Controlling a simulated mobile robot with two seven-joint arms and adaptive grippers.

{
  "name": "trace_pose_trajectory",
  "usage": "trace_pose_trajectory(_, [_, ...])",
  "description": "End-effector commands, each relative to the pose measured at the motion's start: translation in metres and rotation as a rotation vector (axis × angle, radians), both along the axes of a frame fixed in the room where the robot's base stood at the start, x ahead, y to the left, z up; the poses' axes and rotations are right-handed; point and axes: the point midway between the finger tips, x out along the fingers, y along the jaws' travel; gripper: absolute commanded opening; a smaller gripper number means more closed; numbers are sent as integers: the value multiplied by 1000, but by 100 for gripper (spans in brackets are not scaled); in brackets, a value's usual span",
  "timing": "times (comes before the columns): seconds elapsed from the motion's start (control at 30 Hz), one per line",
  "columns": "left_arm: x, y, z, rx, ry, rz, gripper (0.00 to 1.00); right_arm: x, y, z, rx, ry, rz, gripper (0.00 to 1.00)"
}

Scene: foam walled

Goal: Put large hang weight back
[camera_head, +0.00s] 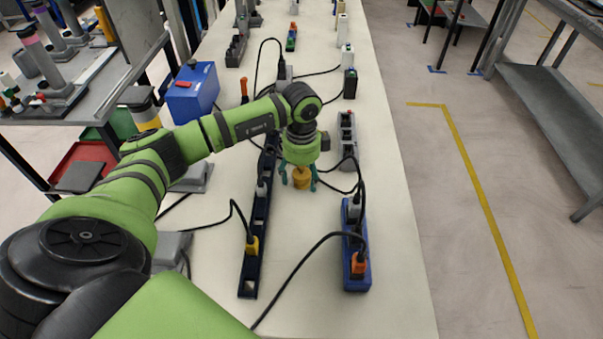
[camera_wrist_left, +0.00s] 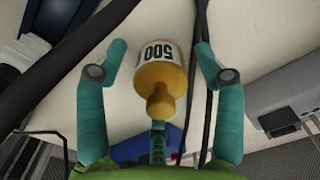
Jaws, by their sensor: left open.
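The large hang weight (camera_head: 302,177) is a brass-yellow cylinder with a knob on top, standing on the white table between the black strip and the blue strip. In the left wrist view the fingers of the left gripper (camera_wrist_left: 160,55) are apart, with clear gaps to the weight. My right gripper is in neither view.
A long black strip (camera_head: 248,271) and a blue power strip (camera_head: 357,275) with plugs lie near the weight. Black cables cross the table around it. A grey strip (camera_head: 346,128) lies behind, and a blue box (camera_head: 191,89) stands at the left. The table's front right is clear.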

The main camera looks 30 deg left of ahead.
Motion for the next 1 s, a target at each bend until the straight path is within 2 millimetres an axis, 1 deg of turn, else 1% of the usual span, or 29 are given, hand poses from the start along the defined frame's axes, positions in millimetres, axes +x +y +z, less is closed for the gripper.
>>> trace_pose_trajectory(0.1, [0,0,6,0,-2,0,68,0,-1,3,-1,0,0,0])
trace_pose_trajectory(0.17, [1,0,11,0,-3,-1,68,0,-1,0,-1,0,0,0])
trace_pose_trajectory(0.27, [1,0,28,0,-5,-1,68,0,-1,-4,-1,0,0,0])
trace_pose_trajectory(0.5, [1,0,81,0,-6,-1,68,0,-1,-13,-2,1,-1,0])
trace_pose_trajectory(0.6, [1,0,99,-1,-4,-1,68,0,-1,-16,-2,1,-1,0])
trace_pose_trajectory(0.7, [1,0,112,0,-3,0,68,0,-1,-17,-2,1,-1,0])
trace_pose_trajectory(0.83, [0,0,121,-1,0,-1,68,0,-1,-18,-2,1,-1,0])
trace_pose_trajectory(1.0, [0,0,124,-1,0,0,68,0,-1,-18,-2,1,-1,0])
